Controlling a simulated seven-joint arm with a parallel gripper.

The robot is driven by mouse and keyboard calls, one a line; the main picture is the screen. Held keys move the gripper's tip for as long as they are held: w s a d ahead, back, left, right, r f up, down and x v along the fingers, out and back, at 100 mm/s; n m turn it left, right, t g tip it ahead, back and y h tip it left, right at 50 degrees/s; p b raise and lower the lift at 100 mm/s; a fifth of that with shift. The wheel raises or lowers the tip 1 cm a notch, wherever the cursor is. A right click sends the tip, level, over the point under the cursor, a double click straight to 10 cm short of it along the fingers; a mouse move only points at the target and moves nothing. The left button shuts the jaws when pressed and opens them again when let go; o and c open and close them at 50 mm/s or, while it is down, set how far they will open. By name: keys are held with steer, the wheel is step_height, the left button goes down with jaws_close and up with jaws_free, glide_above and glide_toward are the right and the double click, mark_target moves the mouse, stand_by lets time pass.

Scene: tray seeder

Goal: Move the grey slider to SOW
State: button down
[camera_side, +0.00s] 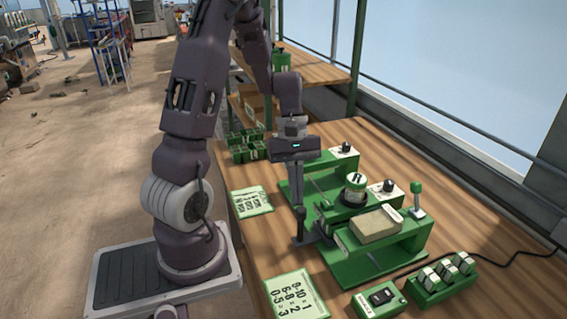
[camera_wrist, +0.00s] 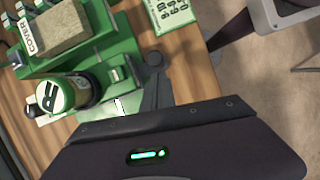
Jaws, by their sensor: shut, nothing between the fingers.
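The green tray seeder (camera_side: 375,262) stands on the wooden bench. A dark grey upright handle with a rounded top (camera_side: 301,213), which looks like the grey slider, stands at its left front side on a flat dark foot. In the wrist view its round knob (camera_wrist: 153,58) shows beside the green machine. My gripper (camera_side: 297,203) points down with its fingers together and empty. The fingertips are at or just above the handle's top; I cannot tell whether they touch it. In the wrist view the fingers (camera_wrist: 155,92) lie in line with the knob. No SOW label is readable.
A jar with a green and white lid (camera_side: 355,186) and a tan block (camera_side: 376,224) sit on the machine. A green-knobbed lever (camera_side: 417,198) stands at right. A switch box (camera_side: 380,298) and numbered card (camera_side: 291,296) lie in front. Green pots (camera_side: 246,146) stand behind.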

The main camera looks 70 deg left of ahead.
steer(key=w+a+r, duration=0.1)
steer(key=a+r, duration=0.6)
steer(key=r, duration=0.3)
steer(key=s+d+r+m+t+y, duration=0.1)
steer(key=d+r+m, duration=0.2)
steer(key=d, duration=0.2)
steer(key=s+d+r+m+y, duration=0.1)
steer(key=d+r+m+y, duration=0.15)
steer(key=d, duration=0.35)
steer(key=s+d+m+t, duration=0.5)
steer(key=s+d+m, duration=0.3)
steer(key=d+m, duration=0.1)
steer(key=shift+s+d+r+m+y, duration=0.35)
steer(key=shift+r+m, duration=0.1)
steer(key=shift+m, duration=0.4)
